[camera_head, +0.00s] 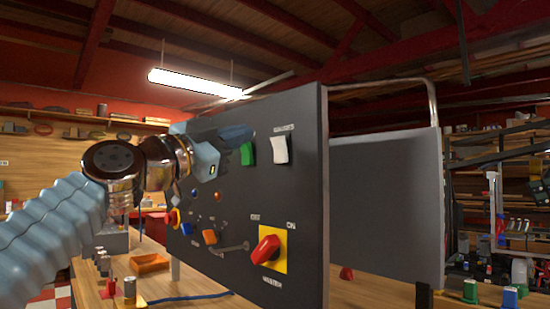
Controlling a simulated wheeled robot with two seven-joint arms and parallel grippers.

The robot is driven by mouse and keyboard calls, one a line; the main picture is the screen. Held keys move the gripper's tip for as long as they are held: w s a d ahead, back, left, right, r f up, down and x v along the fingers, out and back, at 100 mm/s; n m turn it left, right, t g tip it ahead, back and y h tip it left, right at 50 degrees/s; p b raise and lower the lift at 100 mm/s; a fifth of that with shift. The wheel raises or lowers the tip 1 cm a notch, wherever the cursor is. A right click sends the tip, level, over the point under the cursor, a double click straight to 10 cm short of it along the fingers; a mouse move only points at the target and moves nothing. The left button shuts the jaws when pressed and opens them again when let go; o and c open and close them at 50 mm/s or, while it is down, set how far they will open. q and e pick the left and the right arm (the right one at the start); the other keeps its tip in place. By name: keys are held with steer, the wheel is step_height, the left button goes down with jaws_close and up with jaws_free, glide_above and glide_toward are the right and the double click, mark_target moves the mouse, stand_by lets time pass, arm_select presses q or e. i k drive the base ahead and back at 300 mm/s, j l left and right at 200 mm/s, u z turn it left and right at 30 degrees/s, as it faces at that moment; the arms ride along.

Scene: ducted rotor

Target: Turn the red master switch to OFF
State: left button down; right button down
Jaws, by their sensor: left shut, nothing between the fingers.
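The red master switch (265,249) is a chunky knob on a yellow plate (281,262), low at the right edge of the dark upright panel (300,180). Labels that look like OFF and ON stand above its left and right sides, with MASTER below. The knob sits slanted; I cannot tell for sure which label it points to. My left gripper (238,138) is shut and empty in front of the panel's upper part, close to the green switch (247,154). It is well above and left of the red knob, apart from it. My right gripper is not in view.
The panel also has a white switch (280,150), an orange knob (209,237), a blue knob (187,229) and a grey lever (232,247). A grey board (390,200) stands behind at right. An orange tray (149,263) and a can (129,289) are on the wooden bench.

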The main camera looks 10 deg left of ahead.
mark_target(269, 249)
steer(key=k+l, duration=0.25)
steer(key=k, duration=0.25)
steer(key=k+l, duration=0.2)
steer(key=k, duration=0.25)
